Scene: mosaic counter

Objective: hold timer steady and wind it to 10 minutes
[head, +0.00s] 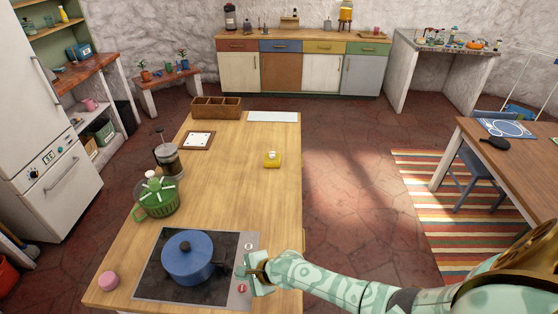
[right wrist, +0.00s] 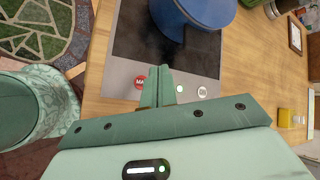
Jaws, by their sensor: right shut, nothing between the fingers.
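A small yellow block with a pale round top (head: 272,159) stands on the wooden counter (head: 225,180), right of its middle; it may be the timer, but no scale can be read. It also shows at the right of the right wrist view (right wrist: 285,118). A round pink object (head: 108,281) sits at the counter's near left corner; I cannot tell what it is. My right gripper (head: 252,272) is shut and empty over the right edge of the cooktop, well short of the yellow block. Its closed fingers also show in the right wrist view (right wrist: 162,86). My left gripper is not in view.
A blue pot (head: 188,256) stands on the dark cooktop (head: 150,275), close to my right gripper. A red control (right wrist: 140,82) is beside the fingers. A green colander (head: 157,198) and a French press (head: 168,160) stand left. The counter around the yellow block is clear.

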